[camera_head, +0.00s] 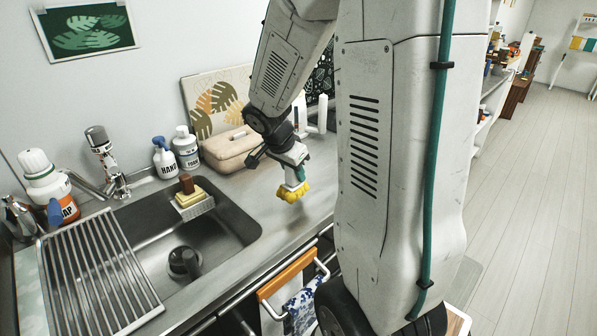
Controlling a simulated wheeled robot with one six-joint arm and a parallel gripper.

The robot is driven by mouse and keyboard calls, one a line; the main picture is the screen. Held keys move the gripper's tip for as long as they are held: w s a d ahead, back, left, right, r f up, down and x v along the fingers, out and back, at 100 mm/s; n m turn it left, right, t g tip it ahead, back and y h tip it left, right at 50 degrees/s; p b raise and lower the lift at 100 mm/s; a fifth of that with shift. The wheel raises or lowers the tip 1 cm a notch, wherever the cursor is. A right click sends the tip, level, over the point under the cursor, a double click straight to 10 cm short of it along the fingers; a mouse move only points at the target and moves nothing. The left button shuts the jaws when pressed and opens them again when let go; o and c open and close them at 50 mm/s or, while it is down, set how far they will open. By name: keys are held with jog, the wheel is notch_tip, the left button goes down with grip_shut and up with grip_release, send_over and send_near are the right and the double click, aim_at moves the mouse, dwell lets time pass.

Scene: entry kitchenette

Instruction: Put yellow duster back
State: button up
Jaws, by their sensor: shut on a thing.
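The yellow duster (293,192) has a fluffy yellow head and a pale handle with a teal part. It hangs head down over the counter (262,205) to the right of the sink. My gripper (297,166) is shut on its handle from above. Whether the yellow head touches the counter I cannot tell. My own arm hides part of the counter behind and to the right.
A beige box (229,150) stands on the counter behind the duster, near soap bottles (186,148). White upright holders (321,114) stand farther back. The sink (150,225) with a drying rack (95,270) lies left. Towels (300,302) hang below the counter edge.

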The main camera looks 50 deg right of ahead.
aim_at(285, 186)
jog(key=w+d+f, duration=0.2)
jog(key=d, duration=0.1)
jog(key=w+d+f, duration=0.1)
jog(key=d, duration=0.1)
jog(key=shift+d+f, duration=0.15)
jog(key=shift+f, duration=0.2)
jog(key=o, duration=0.9)
jog(key=shift+w, duration=0.1)
jog(key=shift+f, duration=0.25)
jog(key=v, duration=0.7)
jog(key=shift+a+r, duration=0.2)
jog(key=shift+a, duration=0.1)
jog(key=s+a+r+n+y, duration=0.1)
jog(key=s+a+r+n, duration=0.2)
jog(key=s+a+n, duration=0.3)
jog(key=s+a+r+n+y, duration=0.2)
jog(key=s+a+r+n, duration=0.2)
jog(key=s+a+n, duration=0.2)
jog(key=s+a+r+n+t+y, duration=0.1)
jog(key=s+a+r+n, duration=0.2)
jog(key=s+a, duration=0.6)
jog(key=shift+s+a+r+n, duration=0.1)
jog(key=shift+a+r+n, duration=0.1)
jog(key=shift+a+n, duration=0.6)
jog(key=shift+a+r+n, duration=0.15)
jog(key=shift+a+n, duration=0.45)
jog(key=shift+a, duration=0.45)
